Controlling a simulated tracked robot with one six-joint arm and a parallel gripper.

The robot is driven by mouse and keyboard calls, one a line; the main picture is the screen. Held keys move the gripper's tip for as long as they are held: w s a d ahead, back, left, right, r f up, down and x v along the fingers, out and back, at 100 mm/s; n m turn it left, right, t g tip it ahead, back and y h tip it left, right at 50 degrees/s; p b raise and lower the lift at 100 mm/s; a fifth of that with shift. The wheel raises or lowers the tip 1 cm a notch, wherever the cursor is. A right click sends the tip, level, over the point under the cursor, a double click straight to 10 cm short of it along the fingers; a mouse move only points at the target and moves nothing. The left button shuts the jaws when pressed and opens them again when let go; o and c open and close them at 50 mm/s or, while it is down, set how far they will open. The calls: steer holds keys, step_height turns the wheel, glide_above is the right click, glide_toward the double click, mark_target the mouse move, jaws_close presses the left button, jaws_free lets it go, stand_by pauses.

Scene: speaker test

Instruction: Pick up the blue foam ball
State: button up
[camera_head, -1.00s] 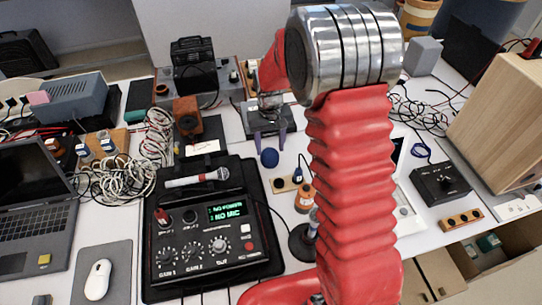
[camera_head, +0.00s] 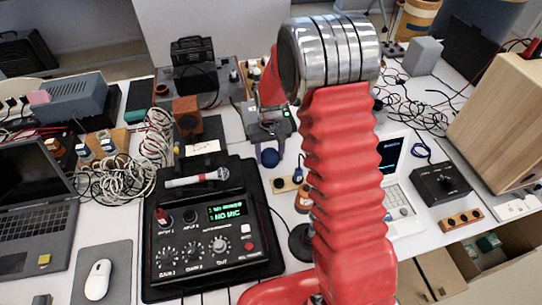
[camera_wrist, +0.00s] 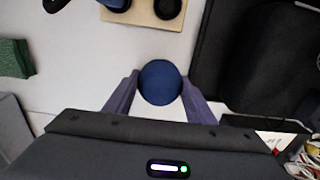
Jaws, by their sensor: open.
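The black mixer (camera_head: 212,235) with a microphone (camera_head: 197,178) lies in front to the left. A wooden block with knobs (camera_head: 287,183) is close to the ball. Coiled cables (camera_head: 115,180) lie left. A white device with a screen (camera_head: 402,210) is right.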

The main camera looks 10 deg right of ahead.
mark_target(270, 152)
steer(key=shift+c, duration=0.5)
steer(key=c, duration=0.5)
steer(key=shift+r, duration=0.15)
steer(key=shift+c, duration=0.2)
step_height(270, 152, up, 9)
steer(key=shift+r, duration=0.4)
steer(key=r, duration=0.3)
steer(key=shift+s+d+r, duration=0.1)
steer(key=shift+s+d, duration=0.05)
steer(key=shift+d, duration=0.1)
steer(key=shift+s, duration=0.1)
stand_by(0.4)
